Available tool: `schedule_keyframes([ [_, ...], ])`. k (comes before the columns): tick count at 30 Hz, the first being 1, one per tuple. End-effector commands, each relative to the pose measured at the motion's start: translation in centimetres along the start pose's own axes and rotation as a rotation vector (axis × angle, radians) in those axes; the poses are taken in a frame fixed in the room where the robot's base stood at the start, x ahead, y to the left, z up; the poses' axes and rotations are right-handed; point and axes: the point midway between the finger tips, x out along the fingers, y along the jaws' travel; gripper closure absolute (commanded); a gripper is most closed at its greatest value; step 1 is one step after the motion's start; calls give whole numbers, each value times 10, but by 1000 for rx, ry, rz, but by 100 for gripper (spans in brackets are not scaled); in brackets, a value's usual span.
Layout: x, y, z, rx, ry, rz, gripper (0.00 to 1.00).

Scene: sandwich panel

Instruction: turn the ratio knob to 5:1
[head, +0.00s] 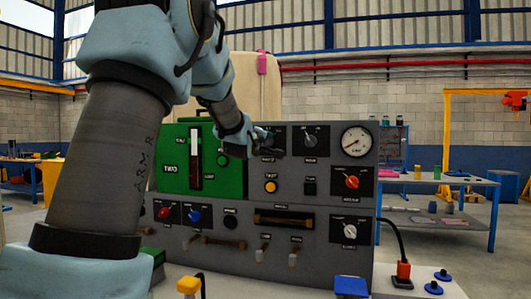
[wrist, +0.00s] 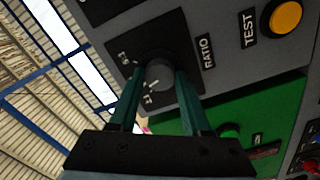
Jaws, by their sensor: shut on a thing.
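The ratio knob (wrist: 160,74) is a small grey round knob on a black plate (wrist: 120,52) labelled RATIO. Small white markings sit around it, too small and partly covered to read surely; a white line shows near the knob's lower edge. My gripper (wrist: 161,80) has its two green fingers on either side of the knob, shut on it. In the head view my gripper (head: 264,141) is at the upper middle of the grey panel (head: 300,262), and it covers most of the knob there.
A yellow test button (head: 270,186) is just below the ratio plate. A mode knob (head: 310,141) and a round gauge (head: 356,141) are to the right. A green section (head: 171,176) with a slot is to the left. Red and blue knobs, switches and handles fill the lower panel.

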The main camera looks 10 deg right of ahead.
Motion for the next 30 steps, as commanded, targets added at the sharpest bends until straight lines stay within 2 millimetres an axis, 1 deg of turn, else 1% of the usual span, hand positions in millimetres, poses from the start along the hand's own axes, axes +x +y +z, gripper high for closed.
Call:
schedule_keyframes([
  [1, 0, -5, 2, 45, 2, 1, 100],
  [21, 0, -4, 2, 680, 0, 0, 100],
  [30, 0, -3, 2, 916, 0, -1, 100],
])
